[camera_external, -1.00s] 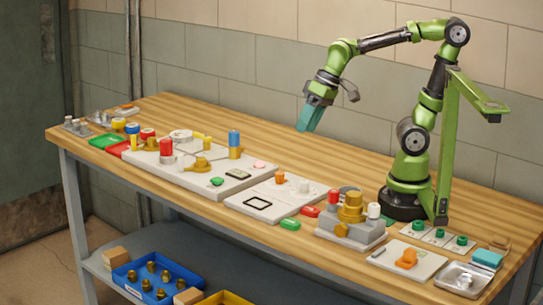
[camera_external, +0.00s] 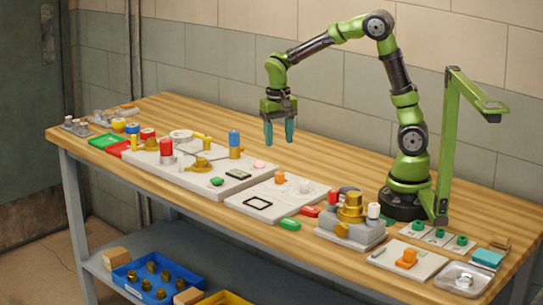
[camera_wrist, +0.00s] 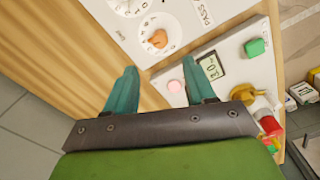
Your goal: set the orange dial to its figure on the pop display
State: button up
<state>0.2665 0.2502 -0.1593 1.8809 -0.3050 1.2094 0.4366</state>
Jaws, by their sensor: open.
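The orange dial (camera_external: 280,178) sits on a white panel (camera_external: 262,212) near the middle of the bench. In the wrist view, its orange knob (camera_wrist: 158,38) stands on a round white face with printed marks. A small display (camera_external: 238,174) is on the neighbouring white board; in the wrist view the display (camera_wrist: 211,66) seems to read 3.0, tilted and small. My gripper (camera_external: 279,136) points down above the bench, behind the dial panel and apart from it. Its teal jaws (camera_wrist: 153,80) are open and empty. Where the knob points is hard to tell.
A second dial (camera_wrist: 128,4) is partly cut off beside the orange one. The display's board carries a green button (camera_wrist: 255,47), a pink button (camera_wrist: 175,86) and a blue cylinder (camera_external: 235,139). A grey block with a brass valve (camera_external: 351,207) stands right of the panel.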

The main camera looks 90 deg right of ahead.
aim_at(279, 173)
notch_tip(279, 173, down, 11)
jog(key=shift+s+r, duration=0.1)
jog(key=shift+r, duration=0.05)
grip_shut()
dwell(0.5)
jog(key=shift+n, duration=2.8)
jog(key=shift+r, duration=0.1)
